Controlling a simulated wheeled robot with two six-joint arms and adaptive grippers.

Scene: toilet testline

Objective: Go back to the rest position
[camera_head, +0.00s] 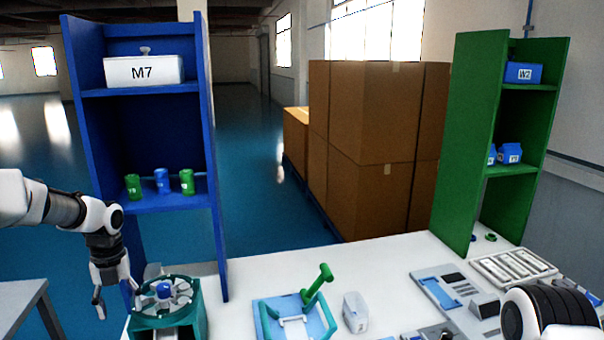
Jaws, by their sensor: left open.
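My left gripper (115,296) hangs at the lower left with its fingers pointing down. It is open and nothing shows between its fingers. It is just left of a round green fixture (189,318) with a blue-topped part (164,290) in its middle. I cannot tell whether the gripper touches the fixture. My right arm shows only as a black and white link at the lower right corner; its gripper is out of view.
A blue shelf (216,150) holds a white M7 box (143,70) and green and blue cans (162,181). A green shelf (470,140) stands at right. The white table (380,252) carries a blue-green fixture (268,318), a white container (355,313) and grey trays (513,266). Cardboard boxes (375,115) stand behind.

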